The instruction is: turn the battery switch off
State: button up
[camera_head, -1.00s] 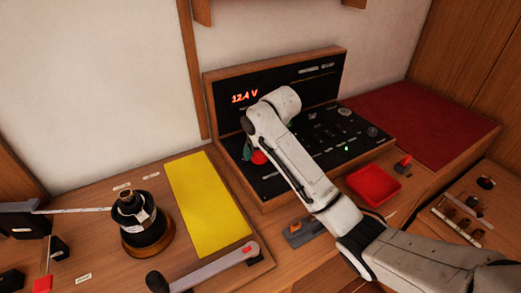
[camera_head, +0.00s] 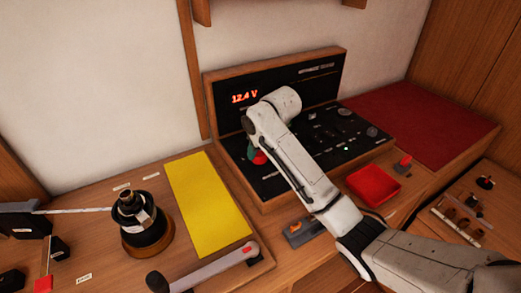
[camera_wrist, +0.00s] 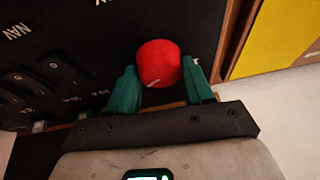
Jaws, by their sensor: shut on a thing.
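The battery switch is a round red knob (camera_wrist: 158,63) with a pale mark near its edge, on the black panel. In the wrist view my gripper (camera_wrist: 160,80) has its two green fingers on either side of the knob, shut on it. In the head view the red knob (camera_head: 258,158) shows only in part at the panel's left end, beside my green fingertips (camera_head: 250,148); my arm hides the rest. The display (camera_head: 244,97) above reads 12.4 V.
The black panel (camera_head: 270,186) has a wooden frame and several rocker switches to the right. A yellow mat (camera_head: 207,195), a winch (camera_head: 140,225) and a long handle (camera_head: 210,268) lie to the left. A red tray (camera_head: 374,184) and red mat (camera_head: 420,125) are to the right.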

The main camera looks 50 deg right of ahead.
jog(key=shift+r, duration=0.1)
jog(key=n+y+p, duration=0.1)
jog(key=n+p, duration=0.1)
jog(key=n, duration=0.1)
jog(key=shift+r, duration=0.1)
jog(key=n+y+p, duration=0.1)
jog(key=n+p, duration=0.1)
jog(key=shift+d+n, duration=0.1)
jog(key=shift+n, duration=0.2)
jog(key=n+y, duration=0.1)
jog(key=n, duration=0.2)
jog(key=n+g+y, duration=0.1)
jog(key=n, duration=0.1)
jog(key=shift+w+d+f+n, duration=0.1)
jog(key=shift+w+f+n, duration=0.1)
jog(key=shift+n, duration=0.2)
jog(key=shift+g, duration=0.3)
jog(key=o, duration=1)
jog(key=shift+o, duration=0.2)
